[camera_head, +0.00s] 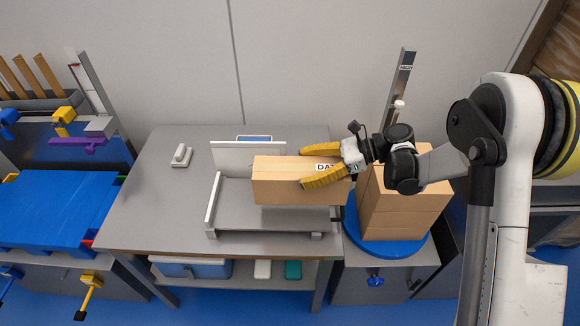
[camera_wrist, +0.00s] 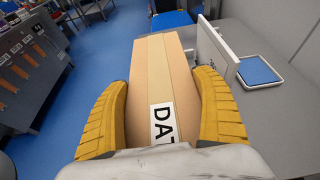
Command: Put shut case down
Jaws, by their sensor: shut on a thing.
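The shut case is a tan cardboard box (camera_head: 285,188) with a taped seam and a white label with black letters. My gripper (camera_head: 322,167) has yellow ribbed fingers and is shut on its two sides near the labelled end. The case is held level over a grey bench frame (camera_head: 275,220) with white upright panels at its left and back; its underside is hidden, so I cannot tell whether it touches. In the wrist view the case (camera_wrist: 165,75) points away between both fingers (camera_wrist: 165,110), with the white panel (camera_wrist: 217,50) close on its right.
A stack of similar boxes (camera_head: 395,212) stands on a blue round platform (camera_head: 390,245) to the right. A white handled tool (camera_head: 181,156) lies at the bench's left. A blue-topped tray (camera_wrist: 257,71) lies behind the panel.

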